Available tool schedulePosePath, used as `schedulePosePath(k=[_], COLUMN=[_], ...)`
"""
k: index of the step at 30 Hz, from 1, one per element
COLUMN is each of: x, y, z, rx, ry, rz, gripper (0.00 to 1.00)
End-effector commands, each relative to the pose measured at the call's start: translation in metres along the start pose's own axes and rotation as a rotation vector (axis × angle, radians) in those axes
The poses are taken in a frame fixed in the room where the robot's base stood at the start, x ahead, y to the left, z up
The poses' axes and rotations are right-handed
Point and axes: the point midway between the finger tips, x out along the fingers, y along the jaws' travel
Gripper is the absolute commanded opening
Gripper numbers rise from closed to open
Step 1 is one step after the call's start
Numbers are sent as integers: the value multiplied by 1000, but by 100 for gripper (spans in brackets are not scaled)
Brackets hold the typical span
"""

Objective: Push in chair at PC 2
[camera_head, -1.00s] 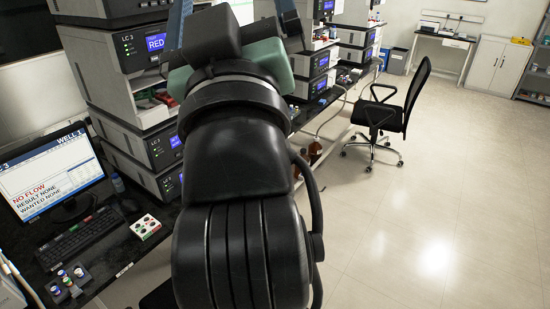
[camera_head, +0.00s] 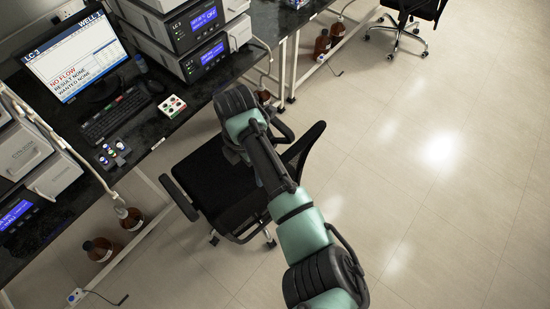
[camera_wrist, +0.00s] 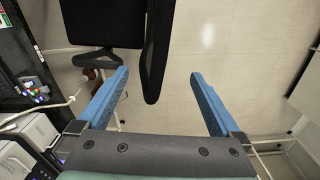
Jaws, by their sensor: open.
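A black office chair (camera_head: 205,180) stands beside the dark desk, apart from it, partly hidden by my arm in the head view. Its backrest (camera_head: 304,150) is on the right, away from the desk, and an armrest (camera_head: 179,198) is on the left. In the wrist view the backrest (camera_wrist: 157,45) stands edge-on beyond the fingers, with the seat (camera_wrist: 100,22) to its left. My gripper (camera_wrist: 160,73) is open and empty, its blue fingers wide apart; no contact with the chair shows. In the head view the fingers are hidden. No PC 2 label is readable.
The desk (camera_head: 165,120) bears a monitor (camera_head: 75,58) reading LC-3, a keyboard (camera_head: 114,115) and stacked instruments (camera_head: 185,30). Brown bottles (camera_head: 98,248) stand on the floor below it. Another black chair (camera_head: 408,12) is at the top right. The floor on the right is clear.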

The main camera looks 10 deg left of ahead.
Motion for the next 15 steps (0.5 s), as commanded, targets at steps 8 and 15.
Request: schedulePosePath(k=[8, 15], x=[28, 72], y=[0, 0], z=[0, 0], rx=[-2, -1], ry=[0, -2], rz=[-2, 0], gripper=[100, 100])
